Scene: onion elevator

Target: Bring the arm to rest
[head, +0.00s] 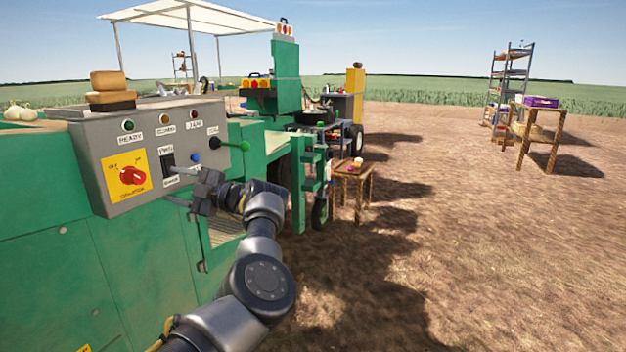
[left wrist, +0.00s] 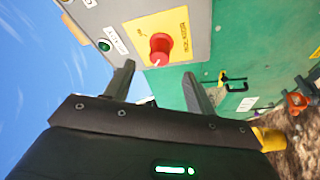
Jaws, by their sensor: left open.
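My left gripper (head: 187,190) is open and empty in front of the grey control panel (head: 88,165) of the green machine. In the left wrist view its two fingers (left wrist: 158,85) stand apart, with the red rotary knob (left wrist: 161,47) on its yellow plate beyond them. The red knob (head: 132,176) also shows in the head view, left of the gripper. The gripper appears close to a lever switch (head: 168,160) on the panel; I cannot tell whether they touch. My left arm (head: 262,280) reaches up from the bottom. My right gripper is not in view.
The green machine (head: 60,265) fills the left side. A small wooden table (head: 353,170) stands beyond the arm. A wooden table with a purple crate (head: 541,101) and shelves stand far right. Bare ground at right is open.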

